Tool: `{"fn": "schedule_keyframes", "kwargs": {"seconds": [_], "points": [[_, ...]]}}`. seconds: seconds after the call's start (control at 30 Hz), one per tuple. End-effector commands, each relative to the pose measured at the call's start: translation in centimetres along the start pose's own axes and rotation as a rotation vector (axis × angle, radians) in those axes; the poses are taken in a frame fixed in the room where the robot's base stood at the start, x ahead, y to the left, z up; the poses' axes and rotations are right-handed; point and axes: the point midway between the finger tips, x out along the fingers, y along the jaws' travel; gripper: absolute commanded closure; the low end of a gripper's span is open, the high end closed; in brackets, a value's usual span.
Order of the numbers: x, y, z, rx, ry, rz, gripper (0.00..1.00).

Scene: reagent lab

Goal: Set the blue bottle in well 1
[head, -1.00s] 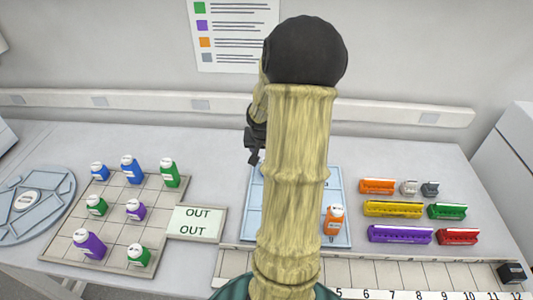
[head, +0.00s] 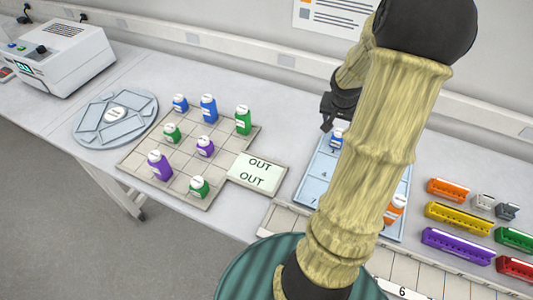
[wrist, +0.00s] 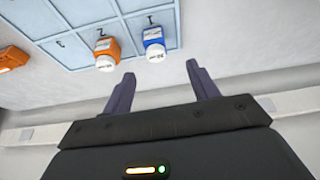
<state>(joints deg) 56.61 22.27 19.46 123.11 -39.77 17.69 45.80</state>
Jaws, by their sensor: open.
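A blue bottle (head: 337,138) with a white cap stands upright in the far-left corner well, well 1, of the light-blue numbered tray (head: 314,181). The wrist view shows the bottle (wrist: 153,36) at the tray's corner beside the 2 well, just beyond my fingertips and apart from them. My gripper (head: 327,122) is open and empty, at the tray's far-left corner. Its two fingers (wrist: 159,72) show with nothing between them. Two more blue bottles (head: 180,103) (head: 208,108) stand on the grey grid board (head: 146,162).
An orange bottle (wrist: 106,54) stands in well 2, hidden by my arm in the head view. Another orange bottle (head: 396,209) is near the tray's right side. Green and purple bottles share the board. An OUT plate (head: 256,172) lies between board and tray. Coloured racks (head: 458,218) stand right.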

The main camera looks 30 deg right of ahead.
Motion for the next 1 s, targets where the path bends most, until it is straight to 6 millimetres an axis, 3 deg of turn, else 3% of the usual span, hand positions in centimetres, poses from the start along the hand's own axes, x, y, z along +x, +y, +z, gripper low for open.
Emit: {"fn": "schedule_keyframes", "kwargs": {"seconds": [0.17, 0.3, 0.5, 0.8, 1.0], "points": [[-1.9, -4.6, 3.2, -0.141, -0.027, -0.027, 0.41], [-4.0, -8.4, 7.0, -0.283, -0.053, -0.06, 0.41], [-7.0, -12.5, 12.8, -0.475, -0.085, -0.117, 0.41], [-11.3, -15.7, 21.8, -0.742, -0.126, -0.227, 0.41], [-12.4, -16.0, 24.5, -0.822, -0.141, -0.268, 0.41]]}}
